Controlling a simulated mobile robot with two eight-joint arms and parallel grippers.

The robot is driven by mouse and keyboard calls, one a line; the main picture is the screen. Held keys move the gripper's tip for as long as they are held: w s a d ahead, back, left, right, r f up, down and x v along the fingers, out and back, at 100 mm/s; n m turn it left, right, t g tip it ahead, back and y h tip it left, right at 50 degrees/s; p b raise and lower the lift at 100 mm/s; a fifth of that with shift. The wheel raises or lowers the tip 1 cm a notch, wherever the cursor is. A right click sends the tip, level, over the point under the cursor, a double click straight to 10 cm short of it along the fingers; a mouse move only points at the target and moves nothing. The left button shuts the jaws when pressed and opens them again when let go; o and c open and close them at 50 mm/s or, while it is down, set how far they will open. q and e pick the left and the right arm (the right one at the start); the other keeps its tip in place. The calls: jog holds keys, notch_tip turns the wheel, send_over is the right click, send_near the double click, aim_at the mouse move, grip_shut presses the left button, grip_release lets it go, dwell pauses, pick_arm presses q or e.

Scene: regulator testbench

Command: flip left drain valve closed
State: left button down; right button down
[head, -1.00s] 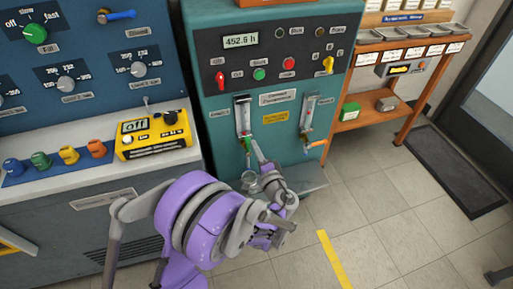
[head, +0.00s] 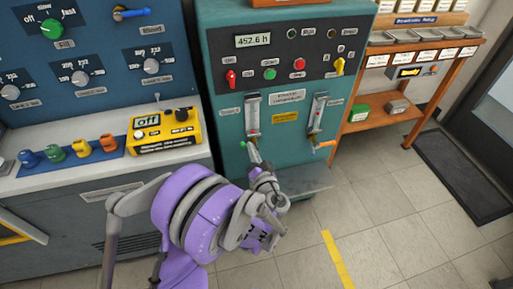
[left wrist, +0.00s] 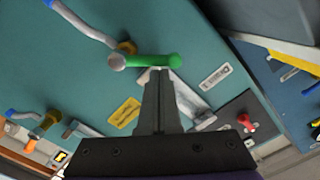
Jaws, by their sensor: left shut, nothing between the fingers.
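The left drain valve has a green handle (left wrist: 150,61) that lies crosswise in the left wrist view, running from a grey pivot to a rounded green end. In the head view only a small green bit (head: 243,144) shows below the left flowmeter (head: 253,115); the rest is hidden by my gripper. My left gripper (left wrist: 159,73) is shut and empty, its fingertips right at the handle; I cannot tell whether they touch it. It also shows in the head view (head: 252,146) just beneath the left flowmeter. My right gripper is not in view.
The right drain valve's orange handle (head: 325,144) sits below the right flowmeter (head: 317,112). A yellow device (head: 163,131) stands on the bench to the left. A grey ledge (head: 308,180) juts from the teal cabinet's (head: 360,40) foot.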

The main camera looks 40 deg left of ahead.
pick_arm(q)
jog(key=f+n, duration=0.1)
jog(key=n, duration=0.1)
jog(key=s+a+f+n+b, duration=0.1)
jog(key=n, duration=0.1)
jog(key=s+n, duration=0.1)
jog(key=n, duration=0.2)
jog(key=shift+a+f, duration=0.4)
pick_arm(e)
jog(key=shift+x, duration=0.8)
pick_arm(q)
jog(key=shift+s+f+b, duration=0.1)
jog(key=shift+b, duration=0.25)
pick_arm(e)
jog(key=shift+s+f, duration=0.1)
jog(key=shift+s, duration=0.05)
